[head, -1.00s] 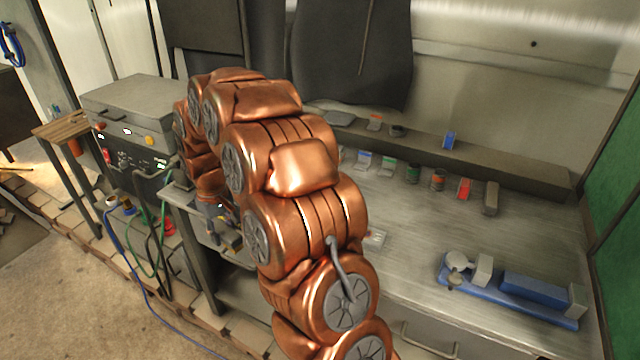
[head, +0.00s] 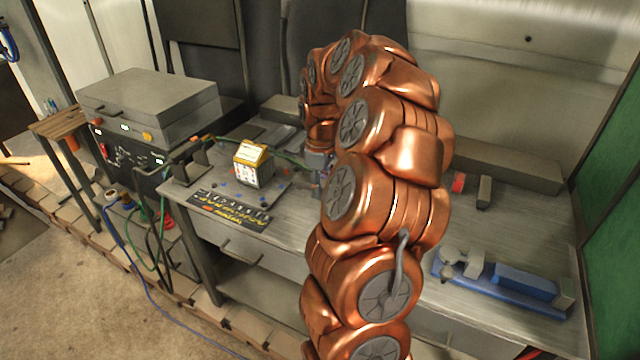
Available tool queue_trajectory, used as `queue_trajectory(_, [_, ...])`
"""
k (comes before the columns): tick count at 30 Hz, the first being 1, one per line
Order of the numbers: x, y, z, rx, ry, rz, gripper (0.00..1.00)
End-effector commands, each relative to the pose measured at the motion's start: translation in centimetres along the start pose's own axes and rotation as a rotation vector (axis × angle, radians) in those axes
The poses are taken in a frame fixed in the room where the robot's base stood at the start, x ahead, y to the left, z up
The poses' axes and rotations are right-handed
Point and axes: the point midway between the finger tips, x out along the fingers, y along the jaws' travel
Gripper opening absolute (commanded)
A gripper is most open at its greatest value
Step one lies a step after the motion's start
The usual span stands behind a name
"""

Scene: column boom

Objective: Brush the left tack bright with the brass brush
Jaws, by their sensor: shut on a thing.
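A small box-shaped piece with a yellow top (head: 252,152) stands on a grey plate (head: 275,193) with small blue parts around it, left of my arm. I cannot make out the left tack, nor any other tack, at this size. My gripper (head: 319,172) shows only as a grey sliver right of the yellow-topped piece, at the end of my copper arm. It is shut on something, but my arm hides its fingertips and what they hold. I cannot make out the brass brush anywhere.
A dark mat with a row of tools (head: 230,211) lies at the bench's front left. A green cable (head: 290,160) runs behind the piece.

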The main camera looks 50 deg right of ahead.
Motion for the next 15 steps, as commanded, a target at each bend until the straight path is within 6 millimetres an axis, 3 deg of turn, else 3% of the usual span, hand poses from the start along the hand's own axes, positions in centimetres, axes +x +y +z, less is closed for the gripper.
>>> queue_trajectory(15, [3.4, -0.1, 0.0, 0.001, -0.001, -0.001, 0.00])
